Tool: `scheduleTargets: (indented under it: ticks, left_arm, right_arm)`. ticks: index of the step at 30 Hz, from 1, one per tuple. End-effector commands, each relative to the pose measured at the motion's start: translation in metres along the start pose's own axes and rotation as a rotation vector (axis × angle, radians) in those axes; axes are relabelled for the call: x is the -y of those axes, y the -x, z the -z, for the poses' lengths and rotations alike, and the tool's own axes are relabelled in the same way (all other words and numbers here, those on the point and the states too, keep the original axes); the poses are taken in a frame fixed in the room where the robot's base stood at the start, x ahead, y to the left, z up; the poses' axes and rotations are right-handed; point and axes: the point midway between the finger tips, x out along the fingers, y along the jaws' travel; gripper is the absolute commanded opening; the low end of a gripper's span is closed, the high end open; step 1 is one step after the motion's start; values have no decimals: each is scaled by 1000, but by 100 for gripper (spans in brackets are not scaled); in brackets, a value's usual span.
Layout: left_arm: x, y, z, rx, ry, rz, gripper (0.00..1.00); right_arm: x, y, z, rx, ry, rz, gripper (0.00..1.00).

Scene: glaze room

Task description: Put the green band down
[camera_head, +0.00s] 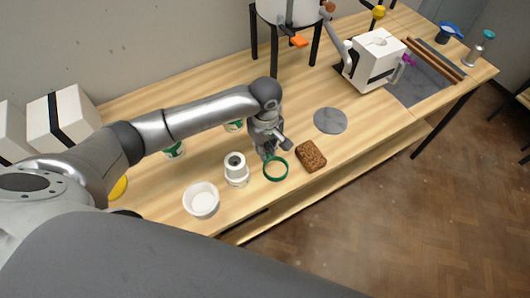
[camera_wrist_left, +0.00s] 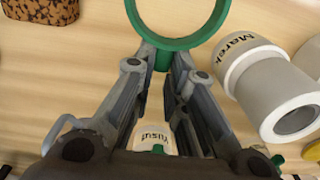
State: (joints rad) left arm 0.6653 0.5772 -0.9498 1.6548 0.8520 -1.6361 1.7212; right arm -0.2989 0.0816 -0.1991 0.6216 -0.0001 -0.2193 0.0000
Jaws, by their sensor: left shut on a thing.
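The green band (camera_head: 276,180) is a thin open ring near the front edge of the wooden table. I cannot tell whether the band touches the table. My right gripper is not in view.
A white lettered jar (camera_head: 236,172) and a white bowl (camera_head: 201,201) stand left of the band. A brown speckled block (camera_head: 311,156) lies close on its right, a grey disc (camera_head: 330,121) behind that. Other jars (camera_head: 174,151) stand farther back. The table's front edge is near.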

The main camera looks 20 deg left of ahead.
Motion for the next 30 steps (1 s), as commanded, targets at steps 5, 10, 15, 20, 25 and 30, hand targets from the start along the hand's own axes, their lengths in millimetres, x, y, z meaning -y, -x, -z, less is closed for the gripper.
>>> scheduleTargets:
  ticks: [5, 10, 15, 20, 25, 30]
  left_arm:
    - [-3, -11, 7, -1, 2, 3, 0]
    - [-2, -35, 6, 1, 0, 2, 0]
    - [-3, -39, 6, 0, 0, -1, 0]
    - [-3, -39, 6, 0, 0, 0, 0]
    - [-3, -41, 6, -1, 0, 0, 24]
    - [-3, -41, 6, -1, 0, 0, 35]
  right_arm:
    - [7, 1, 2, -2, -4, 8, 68]
    - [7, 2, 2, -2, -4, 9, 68]
    - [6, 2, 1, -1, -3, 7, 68]
    - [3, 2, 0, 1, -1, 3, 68]
    - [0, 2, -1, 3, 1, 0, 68]
    - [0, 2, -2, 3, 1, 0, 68]
